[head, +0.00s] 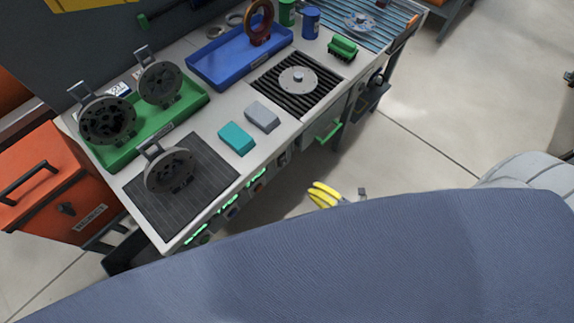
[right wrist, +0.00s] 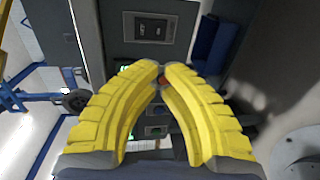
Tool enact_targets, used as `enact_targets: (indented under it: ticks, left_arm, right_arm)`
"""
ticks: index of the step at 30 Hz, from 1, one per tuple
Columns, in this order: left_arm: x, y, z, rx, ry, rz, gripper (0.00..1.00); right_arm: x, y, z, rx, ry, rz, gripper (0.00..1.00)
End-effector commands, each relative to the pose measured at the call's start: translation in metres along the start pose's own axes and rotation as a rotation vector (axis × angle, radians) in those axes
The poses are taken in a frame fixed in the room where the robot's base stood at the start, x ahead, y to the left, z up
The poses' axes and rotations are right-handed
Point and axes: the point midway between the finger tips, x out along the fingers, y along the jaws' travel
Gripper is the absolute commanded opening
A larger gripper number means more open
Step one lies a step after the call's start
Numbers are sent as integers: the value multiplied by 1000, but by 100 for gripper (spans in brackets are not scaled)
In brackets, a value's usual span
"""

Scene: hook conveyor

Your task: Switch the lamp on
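No lamp can be clearly made out in either view. The bench front (head: 240,205) carries a row of controls: green-lit displays, a red button (head: 258,187) and a dark switch plate (head: 283,158). A grey plate with a dark switch (right wrist: 152,28) shows ahead of the fingers in the right wrist view; whether it belongs to the lamp I cannot tell. My right gripper (head: 322,194) has yellow fingers and is apart from the bench front. In the right wrist view its fingertips (right wrist: 161,70) meet, with nothing seen held; they partly hide a red button. My left gripper is out of view.
The bench top holds a green tray (head: 150,132) with dark round parts, another such part on a dark mat (head: 205,190), teal and grey blocks, a blue tray (head: 225,72) and a ribbed plate (head: 270,95). An orange bin (head: 50,180) stands left.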

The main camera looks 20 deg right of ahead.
Motion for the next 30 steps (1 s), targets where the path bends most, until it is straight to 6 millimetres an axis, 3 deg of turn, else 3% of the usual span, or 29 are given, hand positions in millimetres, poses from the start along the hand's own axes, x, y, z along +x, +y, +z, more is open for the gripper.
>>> enact_targets:
  ticks: [8, 21, 30]
  left_arm:
    - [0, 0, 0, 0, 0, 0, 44]
    - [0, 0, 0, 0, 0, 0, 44]
    - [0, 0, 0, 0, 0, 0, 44]
  right_arm:
    - [22, 1, 1, 0, -1, 2, 0]
    - [98, 1, 0, 1, 0, 1, 0]
    - [131, 0, 0, 1, -1, 0, 0]
